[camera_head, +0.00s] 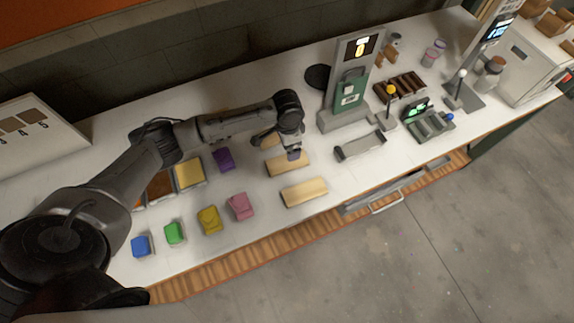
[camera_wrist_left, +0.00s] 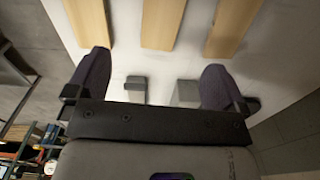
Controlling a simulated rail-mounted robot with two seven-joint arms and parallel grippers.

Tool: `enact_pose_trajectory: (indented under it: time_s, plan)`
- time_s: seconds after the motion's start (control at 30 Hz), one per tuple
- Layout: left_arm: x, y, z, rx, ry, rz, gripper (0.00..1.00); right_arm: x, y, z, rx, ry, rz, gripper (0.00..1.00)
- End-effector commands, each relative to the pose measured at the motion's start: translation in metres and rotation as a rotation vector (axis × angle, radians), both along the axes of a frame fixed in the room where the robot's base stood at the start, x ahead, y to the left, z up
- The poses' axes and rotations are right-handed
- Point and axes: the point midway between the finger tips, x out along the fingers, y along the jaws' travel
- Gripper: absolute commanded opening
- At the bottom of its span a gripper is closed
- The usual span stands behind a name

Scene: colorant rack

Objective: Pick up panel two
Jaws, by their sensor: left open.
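Three pale wooden panels lie in a row on the white counter: a front panel (camera_head: 304,191), a middle panel (camera_head: 287,164) and a back panel (camera_head: 266,139). I see no number on them, so I cannot tell by marking which is panel two. My left gripper (camera_head: 294,155) is above the middle panel and hides part of it; the back panel is partly hidden by my arm. In the left wrist view, the open gripper (camera_wrist_left: 156,85) is empty, with the middle panel (camera_wrist_left: 160,22) ahead between the fingers' lines. The right gripper is not in view.
Colored blocks, including a pink block (camera_head: 241,206) and a purple block (camera_head: 223,159), lie left of the panels. A grey tray (camera_head: 360,146) and a green-faced machine (camera_head: 347,88) stand to the right. The counter's front edge runs just beyond the front panel.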

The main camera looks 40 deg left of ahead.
Motion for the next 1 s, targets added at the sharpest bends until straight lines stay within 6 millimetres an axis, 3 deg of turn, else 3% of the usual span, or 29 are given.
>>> enact_pose_trajectory:
  time_s: [0.5, 0.83, 1.0]
  plan:
    - [0.004, 0.006, -0.071, 0.004, 0.006, 0.013, 0.99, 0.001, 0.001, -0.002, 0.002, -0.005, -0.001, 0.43]
    - [0.004, 0.006, -0.090, 0.004, 0.005, 0.012, 0.99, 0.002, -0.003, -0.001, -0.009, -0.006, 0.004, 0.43]
    - [0.005, 0.003, -0.113, 0.004, 0.007, 0.013, 0.99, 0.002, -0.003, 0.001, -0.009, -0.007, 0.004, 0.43]
